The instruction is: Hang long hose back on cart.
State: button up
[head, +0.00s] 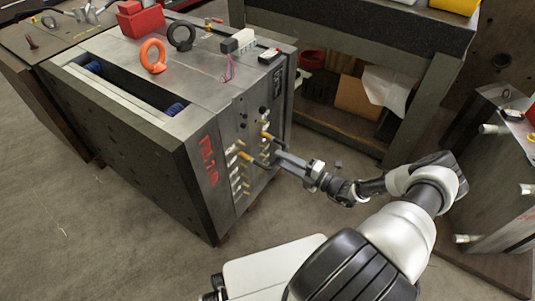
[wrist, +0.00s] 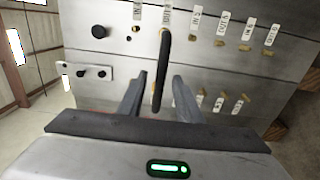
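A black hose (wrist: 163,62) hangs in front of the labelled port panel (wrist: 90,50) of the mould base, its upper end at a port in the top row. In the head view, the mould base (head: 215,115) has brass fittings on its front face, and my gripper (head: 279,155) is close to that face. In the wrist view, my gripper (wrist: 159,78) is open, with one finger on each side of the hose. Gaps show between the hose and the fingers. A cart-like steel block (head: 500,215) with pale pegs stands at the right.
An orange ring (head: 153,56), a black ring (head: 181,36) and a red box (head: 139,19) lie on the mould base. A workbench (head: 350,30) with a lower shelf stands behind.

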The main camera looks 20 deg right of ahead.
grip_shut()
jog(key=shift+s+d, duration=0.1)
jog(key=shift+v, duration=2.35)
jog(key=shift+b+v, duration=0.6)
jog(key=shift+v, duration=2.4)
